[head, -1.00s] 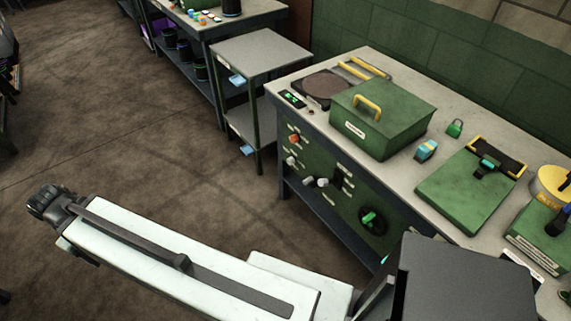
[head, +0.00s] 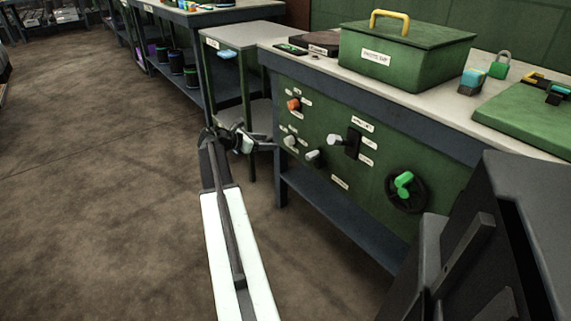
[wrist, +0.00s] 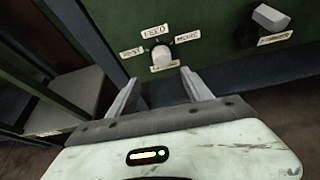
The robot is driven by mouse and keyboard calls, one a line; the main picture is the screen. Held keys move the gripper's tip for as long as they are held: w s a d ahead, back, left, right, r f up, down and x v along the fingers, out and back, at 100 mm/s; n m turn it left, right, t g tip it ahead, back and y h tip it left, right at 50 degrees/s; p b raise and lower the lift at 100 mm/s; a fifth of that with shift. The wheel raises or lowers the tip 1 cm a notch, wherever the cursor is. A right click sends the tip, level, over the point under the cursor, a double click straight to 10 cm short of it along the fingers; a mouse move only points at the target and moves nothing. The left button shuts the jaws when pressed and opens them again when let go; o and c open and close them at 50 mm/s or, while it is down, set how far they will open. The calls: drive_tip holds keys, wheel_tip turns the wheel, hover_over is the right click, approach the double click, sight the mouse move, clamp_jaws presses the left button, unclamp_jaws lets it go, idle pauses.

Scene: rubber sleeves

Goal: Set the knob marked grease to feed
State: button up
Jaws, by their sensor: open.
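A pale knob (wrist: 161,54) sits on the green front panel (wrist: 215,50) of the bench. Labels surround it: one at left, one reading feed (wrist: 154,31) above, and one at right. A small label below it is too blurred to read, so I cannot confirm that it says grease. I cannot tell which label the knob points to. In the head view it appears to be the pale knob (head: 290,141) at the panel's left. My gripper (wrist: 160,77) is open and empty, its fingers short of the knob and on either side of it. It also shows in the head view (head: 268,142).
An orange knob (head: 293,104) is above, and a grey knob (head: 313,156) to the right. Farther right are a dark lever switch (head: 351,142) and a green-handled wheel (head: 405,190). A small side table (head: 245,37) stands left of the bench.

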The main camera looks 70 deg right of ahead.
sight(286, 142)
drive_tip(key=b+x, duration=0.1)
drive_tip(key=x, duration=0.2)
drive_tip(key=b+x, duration=0.1)
drive_tip(key=x, duration=0.2)
drive_tip(key=b+x, duration=0.1)
drive_tip(key=x, duration=0.2)
drive_tip(key=shift+s+d+r, duration=0.15)
drive_tip(key=shift+s+r, duration=0.05)
drive_tip(key=shift+s, duration=0.2)
clamp_jaws()
